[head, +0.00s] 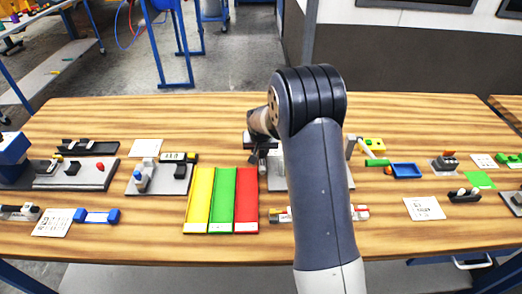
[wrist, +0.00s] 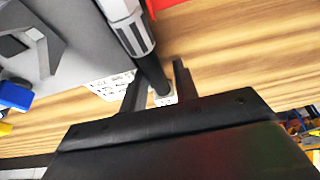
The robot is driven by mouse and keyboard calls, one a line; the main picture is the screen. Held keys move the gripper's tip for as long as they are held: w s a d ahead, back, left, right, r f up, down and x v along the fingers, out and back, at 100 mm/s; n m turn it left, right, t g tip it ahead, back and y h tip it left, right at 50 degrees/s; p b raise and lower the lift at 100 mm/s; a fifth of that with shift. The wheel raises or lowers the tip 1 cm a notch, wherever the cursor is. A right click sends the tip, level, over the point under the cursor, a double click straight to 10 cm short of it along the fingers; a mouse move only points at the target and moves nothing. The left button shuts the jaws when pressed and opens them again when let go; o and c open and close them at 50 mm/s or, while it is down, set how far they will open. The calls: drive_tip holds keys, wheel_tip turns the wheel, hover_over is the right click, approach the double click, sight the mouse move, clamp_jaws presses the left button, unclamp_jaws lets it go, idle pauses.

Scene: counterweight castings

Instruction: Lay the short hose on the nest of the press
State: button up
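My gripper (head: 260,160) is low over the middle of the table, partly hidden by my arm. In the wrist view its two dark fingers (wrist: 160,82) stand apart, with a dark rod (wrist: 150,70) with a white striped sleeve between them. I cannot tell whether they hold it. I cannot tell for sure which piece is the short hose; a short piece with blue ends (head: 97,216) lies front left. A blue machine (head: 13,148) at the far left, with a grey base (head: 75,180) and red button, looks like the press. Its nest is not clear.
Yellow (head: 199,195), green (head: 222,195) and red (head: 245,195) trays lie left of my arm. A blue tray (head: 405,170) and small parts are at right. Bare wood lies along the back edge.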

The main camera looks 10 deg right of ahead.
drive_tip(key=shift+s+d+f+g, duration=0.3)
drive_tip(key=shift+s+f, duration=0.15)
drive_tip(key=shift+f, duration=0.25)
drive_tip(key=shift+w+d+r+p, duration=0.1)
drive_tip(key=shift+w+r+p, duration=0.1)
drive_tip(key=shift+r+p, duration=0.7)
drive_tip(key=b+v, duration=0.2)
drive_tip(key=v, duration=0.9)
drive_tip(key=shift+o, duration=0.4)
drive_tip(key=shift+r, duration=0.2)
drive_tip(key=shift+o, duration=1)
drive_tip(key=w, duration=0.1)
drive_tip(key=w+d, duration=0.1)
drive_tip(key=w, duration=0.1)
drive_tip(key=w+f, duration=0.1)
drive_tip(key=w, duration=0.1)
drive_tip(key=shift+w+d, duration=0.1)
drive_tip(key=shift+d, duration=0.3)
drive_tip(key=p+x, duration=0.1)
drive_tip(key=x, duration=0.3)
drive_tip(key=shift+w+a+f, duration=0.1)
drive_tip(key=shift+f, duration=0.05)
drive_tip(key=shift+a+p+x, duration=0.25)
drive_tip(key=shift+p+x, duration=0.25)
drive_tip(key=shift+x, duration=0.65)
drive_tip(key=shift+a+p+x, duration=0.2)
drive_tip(key=shift+p+x, duration=0.25)
drive_tip(key=shift+x, duration=0.7)
drive_tip(key=shift+w+f, duration=0.15)
drive_tip(key=shift+f, duration=0.5)
